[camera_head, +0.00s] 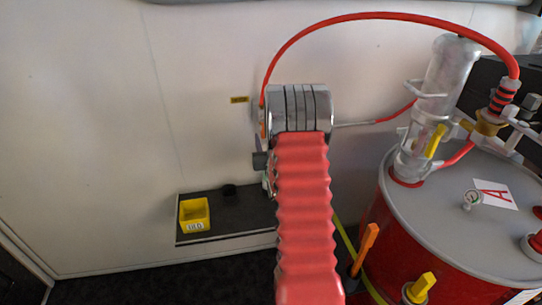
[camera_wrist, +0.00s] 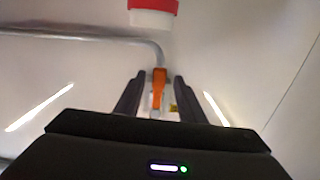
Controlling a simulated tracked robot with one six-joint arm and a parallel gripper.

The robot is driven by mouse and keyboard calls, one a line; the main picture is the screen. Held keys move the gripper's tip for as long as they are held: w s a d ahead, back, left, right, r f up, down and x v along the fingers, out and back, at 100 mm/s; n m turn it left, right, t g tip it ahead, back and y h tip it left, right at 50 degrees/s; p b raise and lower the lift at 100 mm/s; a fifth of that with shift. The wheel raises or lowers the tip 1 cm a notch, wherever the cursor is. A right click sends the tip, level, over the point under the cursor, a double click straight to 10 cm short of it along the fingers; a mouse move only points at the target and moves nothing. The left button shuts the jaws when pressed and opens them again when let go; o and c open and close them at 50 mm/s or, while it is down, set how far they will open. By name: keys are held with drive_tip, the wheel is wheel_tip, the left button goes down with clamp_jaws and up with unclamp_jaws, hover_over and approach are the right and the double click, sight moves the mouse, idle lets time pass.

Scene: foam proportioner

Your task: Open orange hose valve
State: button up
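The orange valve lever (camera_wrist: 159,79) shows in the wrist view, just below the bend of a grey metal pipe (camera_wrist: 90,35). My gripper (camera_wrist: 160,76) is open, with its two dark fingers on either side of the lever. A narrow gap seems to show on each side, so the fingers do not look closed on it. In the head view my red-sleeved arm and grey wrist hide the gripper and most of the valve. A red hose (camera_head: 385,16) arches from the tank fitting down to the wall beside my wrist.
A red tank (camera_head: 440,256) with a grey lid, clear cylinder (camera_head: 444,75) and another orange handle (camera_head: 366,246) stands at the right. A dark shelf (camera_head: 225,228) holds a yellow box (camera_head: 194,215).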

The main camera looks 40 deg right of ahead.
drive_tip(key=v, duration=1)
drive_tip(key=shift+s, duration=0.3)
drive_tip(key=shift+a, duration=0.1)
